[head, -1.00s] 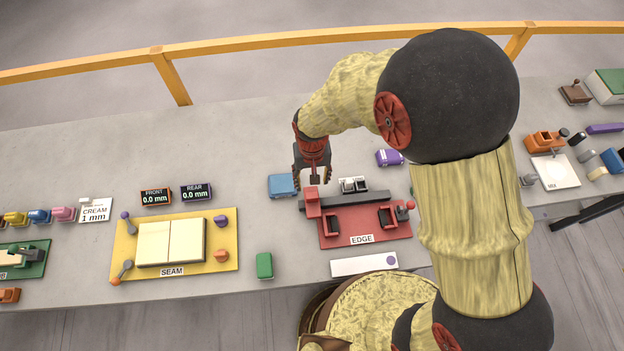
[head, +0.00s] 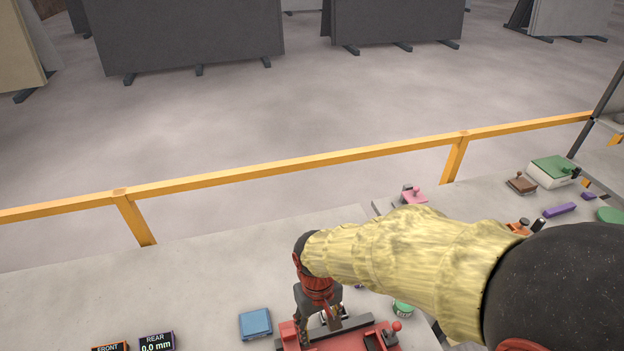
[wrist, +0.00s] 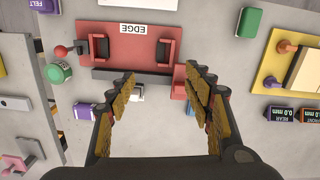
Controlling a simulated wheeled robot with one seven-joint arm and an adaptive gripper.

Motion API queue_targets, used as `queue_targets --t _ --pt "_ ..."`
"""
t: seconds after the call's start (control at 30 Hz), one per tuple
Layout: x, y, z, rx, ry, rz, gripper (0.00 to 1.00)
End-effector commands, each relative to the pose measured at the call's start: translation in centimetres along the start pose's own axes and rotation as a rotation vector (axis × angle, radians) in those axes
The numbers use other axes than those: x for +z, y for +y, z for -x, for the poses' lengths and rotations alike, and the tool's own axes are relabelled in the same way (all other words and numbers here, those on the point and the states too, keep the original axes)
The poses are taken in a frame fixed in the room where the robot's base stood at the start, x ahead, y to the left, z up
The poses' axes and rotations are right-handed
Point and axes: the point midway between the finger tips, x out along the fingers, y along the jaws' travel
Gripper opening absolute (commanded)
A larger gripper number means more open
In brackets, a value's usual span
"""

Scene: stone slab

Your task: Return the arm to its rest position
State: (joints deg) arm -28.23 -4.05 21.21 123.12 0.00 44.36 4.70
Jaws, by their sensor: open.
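My gripper (head: 320,329) hangs from my arm, fingers pointing down, over the red EDGE fixture (head: 350,341) at the bottom of the head view. In the wrist view my gripper (wrist: 158,80) has its two ribbed fingers spread wide with nothing held between them. The EDGE fixture (wrist: 131,48) lies ahead of the fingers there, with its dark bar nearest them. A small white-topped block (wrist: 137,94) shows beside the left fingertip. The fingers look apart from these things, though the height gap is hard to judge.
A blue box (head: 255,323) stands left of my gripper. A green round tin (wrist: 59,72) and a purple box (wrist: 83,110) lie beside the fixture. A yellow SEAM board (wrist: 292,60) is at right in the wrist view. A yellow rail (head: 290,167) runs behind the bench.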

Motion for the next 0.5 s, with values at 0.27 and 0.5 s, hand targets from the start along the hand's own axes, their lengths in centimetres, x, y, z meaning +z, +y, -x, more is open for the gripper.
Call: queue_targets --t 0.27,0.5 --pt "5.2 5.9 3.6 -0.007 0.173 -0.106 0.52" --pt "9.7 10.0 5.1 0.021 0.376 -0.253 0.52"
